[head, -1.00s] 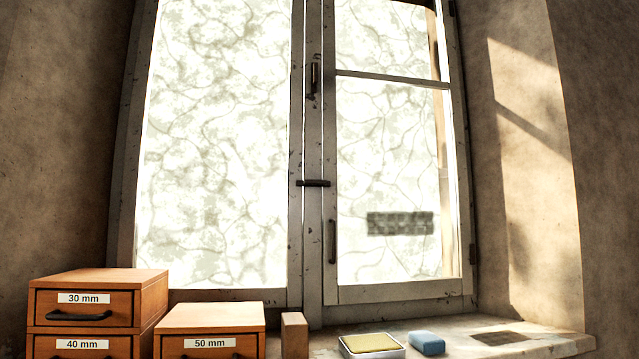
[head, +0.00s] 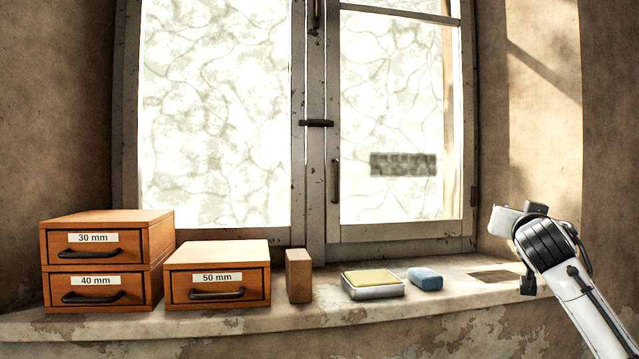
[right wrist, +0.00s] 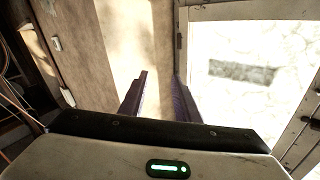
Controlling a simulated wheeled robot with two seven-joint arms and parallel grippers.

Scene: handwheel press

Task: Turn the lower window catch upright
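The lower window catch (head: 316,123) is a dark bar lying level across the middle post of the window, its right end over the right sash. Above it, another dark catch (head: 317,14) stands upright, cut off by the top edge of the head view. My right gripper (head: 507,218) is at the right of the head view, well right of and below the catch, in front of the right wall. In the right wrist view its two fingers (right wrist: 160,76) are apart with nothing between them. My left gripper is in neither current view.
On the sill (head: 430,297) stand drawer boxes (head: 105,222), a wooden block (head: 299,276), a tin with a yellow pad (head: 373,291) and a blue block (head: 425,278). A slim handle (head: 336,181) is on the right sash. The space before the window is clear.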

